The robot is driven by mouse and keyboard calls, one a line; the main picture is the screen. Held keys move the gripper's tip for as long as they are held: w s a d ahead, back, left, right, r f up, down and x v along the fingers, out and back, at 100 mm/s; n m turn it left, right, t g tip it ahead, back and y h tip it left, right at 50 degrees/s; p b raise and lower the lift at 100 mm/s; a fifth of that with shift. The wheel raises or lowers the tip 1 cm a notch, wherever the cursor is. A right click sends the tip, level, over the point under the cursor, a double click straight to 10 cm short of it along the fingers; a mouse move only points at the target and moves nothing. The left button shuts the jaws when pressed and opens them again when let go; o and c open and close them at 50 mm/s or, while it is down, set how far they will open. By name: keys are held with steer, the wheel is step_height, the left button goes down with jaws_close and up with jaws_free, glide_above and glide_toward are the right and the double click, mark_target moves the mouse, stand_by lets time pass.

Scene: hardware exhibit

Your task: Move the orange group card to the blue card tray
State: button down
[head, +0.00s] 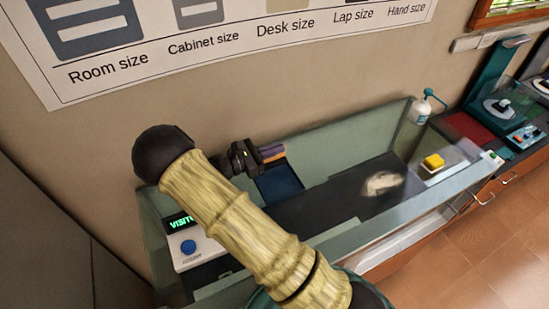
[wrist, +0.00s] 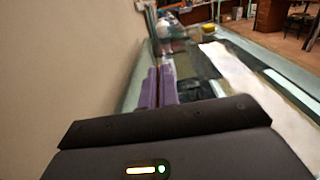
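My gripper (head: 262,155) is over the left part of the glass-walled counter, just above and beside the dark blue card tray (head: 281,184). Its two purple fingers (wrist: 158,88) stand close together in the wrist view, with only a narrow gap. A thin orange strip (head: 272,148), which looks like the orange group card, shows along the fingers in the head view. It appears pinched between them, clear of the tray. The card's face is hidden, and the tray is hard to make out in the wrist view.
A box with a blue button and green lettering (head: 189,246) stands at the left. A yellow block (head: 433,161) and a pump bottle (head: 421,108) are at the right. Glass walls (head: 330,142) edge the counter, whose dark middle holds a pale patch.

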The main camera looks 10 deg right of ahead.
mark_target(274, 160)
steer(key=shift+f+p, duration=0.75)
steer(key=shift+f, duration=1.25)
steer(key=shift+f, duration=0.2)
steer(key=c, duration=1.7)
jaws_free()
steer(key=shift+r, duration=0.1)
steer(key=shift+a+r, duration=0.1)
steer(key=a, duration=0.4)
steer(key=s+a+b, duration=0.1)
steer(key=a, duration=0.2)
steer(key=s+a, duration=0.1)
steer(key=a, duration=0.3)
steer(key=shift+s+a, duration=0.15)
steer(key=shift+a, duration=0.15)
